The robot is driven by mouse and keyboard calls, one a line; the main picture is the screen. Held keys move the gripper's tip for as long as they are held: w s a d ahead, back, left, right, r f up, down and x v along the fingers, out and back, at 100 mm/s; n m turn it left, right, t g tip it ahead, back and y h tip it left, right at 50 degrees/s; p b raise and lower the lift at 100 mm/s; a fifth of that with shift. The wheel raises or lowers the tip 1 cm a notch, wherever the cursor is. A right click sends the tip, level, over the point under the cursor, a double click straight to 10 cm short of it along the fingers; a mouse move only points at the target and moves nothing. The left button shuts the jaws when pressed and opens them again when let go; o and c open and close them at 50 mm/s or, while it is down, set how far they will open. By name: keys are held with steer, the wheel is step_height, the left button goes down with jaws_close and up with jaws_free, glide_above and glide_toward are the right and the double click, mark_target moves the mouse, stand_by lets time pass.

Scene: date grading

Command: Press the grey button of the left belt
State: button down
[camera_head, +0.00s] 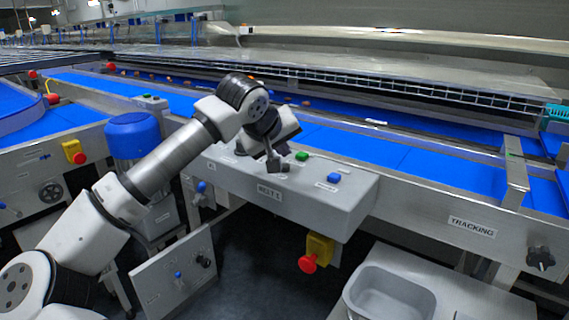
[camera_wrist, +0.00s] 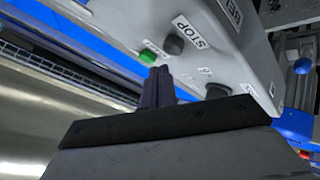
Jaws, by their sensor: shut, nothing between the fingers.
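A grey control box (camera_head: 320,208), with a label that seems to read "BELT 1", stands in front of a blue belt. In the wrist view, a dark grey round button (camera_wrist: 173,44) sits beside a "STOP" label on the box. A second dark button (camera_wrist: 217,91) is partly hidden behind my gripper body. A green button (camera_head: 302,156) shows on the box top, and also in the wrist view (camera_wrist: 148,57). My gripper (camera_head: 279,165) is shut and empty, with its fingers over the box top. Its fingertips (camera_wrist: 158,70) appear near the green button; contact cannot be told.
A blue button (camera_head: 333,177) is on the right of the box top. A red knob on a yellow block (camera_head: 319,247) is below the box. A grey basin (camera_head: 390,295) stands at the lower right. A blue motor (camera_head: 133,135) is left of my arm.

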steer(key=shift+r+p, duration=1.5)
steer(key=shift+r, duration=0.85)
